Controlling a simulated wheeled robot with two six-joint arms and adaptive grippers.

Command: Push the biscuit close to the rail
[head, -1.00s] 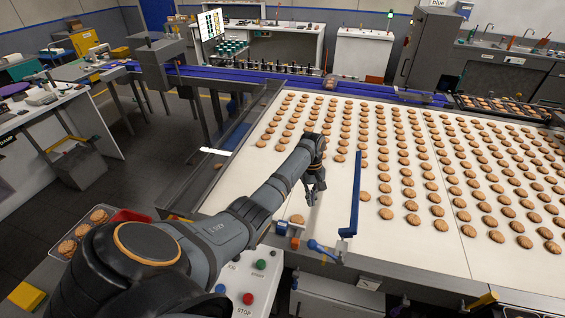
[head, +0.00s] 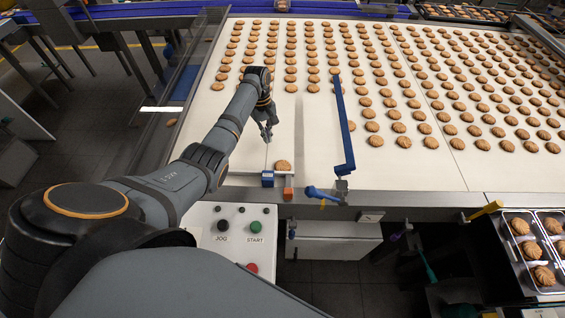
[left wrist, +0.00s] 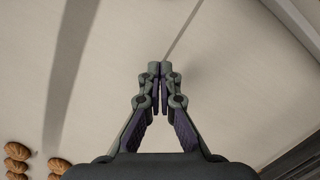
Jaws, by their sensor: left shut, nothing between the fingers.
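A lone round brown biscuit (head: 283,165) lies at the front edge of the pale belt, just above a small blue block and an orange block. A blue rail (head: 345,125) stands to its right, apart from it, running from the front edge back across the belt. My left gripper (head: 267,136) is shut and empty, low over the belt, behind and slightly left of the lone biscuit. In the left wrist view its fingertips (left wrist: 162,68) meet over bare belt. The lone biscuit cannot be made out in that view. My right gripper is not in view.
Rows of biscuits (head: 430,85) cover the belt to the right and behind. The belt strip around my left gripper is mostly bare. A control panel (head: 240,232) with buttons stands in front. Trays of biscuits (head: 517,236) sit at the lower right.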

